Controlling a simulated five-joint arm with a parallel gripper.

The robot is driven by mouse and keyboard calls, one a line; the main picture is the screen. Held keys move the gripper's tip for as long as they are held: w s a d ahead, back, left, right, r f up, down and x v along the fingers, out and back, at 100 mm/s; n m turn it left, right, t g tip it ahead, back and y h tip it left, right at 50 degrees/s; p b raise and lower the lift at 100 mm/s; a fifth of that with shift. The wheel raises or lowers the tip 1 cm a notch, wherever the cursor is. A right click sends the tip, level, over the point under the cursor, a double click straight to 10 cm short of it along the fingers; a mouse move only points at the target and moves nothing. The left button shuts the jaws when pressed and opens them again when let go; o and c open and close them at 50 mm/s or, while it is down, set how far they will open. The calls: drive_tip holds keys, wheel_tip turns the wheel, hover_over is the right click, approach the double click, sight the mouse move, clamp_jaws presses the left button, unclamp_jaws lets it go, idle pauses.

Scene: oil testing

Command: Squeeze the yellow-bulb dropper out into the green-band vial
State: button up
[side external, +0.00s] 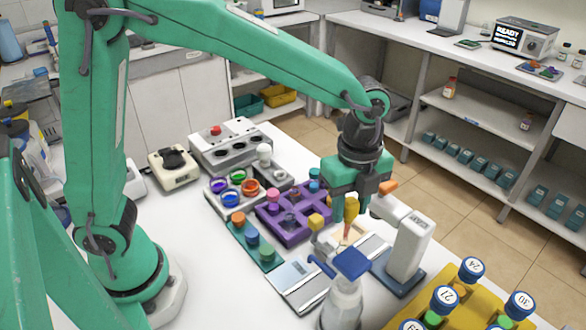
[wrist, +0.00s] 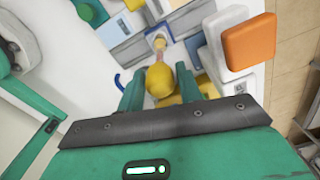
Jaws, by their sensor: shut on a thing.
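My gripper (side external: 350,198) points down in the side view and is shut on the yellow-bulb dropper (side external: 351,212). The dropper's pinkish stem hangs below the bulb, over the slide-like plates beside a white instrument. In the wrist view the yellow bulb (wrist: 160,80) sits between my gripper's green fingers (wrist: 160,88). The stem points at a small pale round thing on a blue-edged plate; I cannot tell whether its tip is inside. A green-ringed cup (side external: 237,177) stands in the rack to the left in the side view; I cannot tell whether it is the green-band vial.
A purple rack (side external: 290,228) with coloured caps stands left of my gripper. A white instrument (side external: 410,238) stands close on the right. A spray bottle with a blue head (side external: 351,263) is in front. A yellow rack (side external: 405,318) holds numbered blue-capped tubes.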

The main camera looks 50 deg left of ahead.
drive_tip(key=shift+r, duration=0.2)
drive_tip(key=shift+r, duration=1.05)
drive_tip(key=shift+a, duration=0.1)
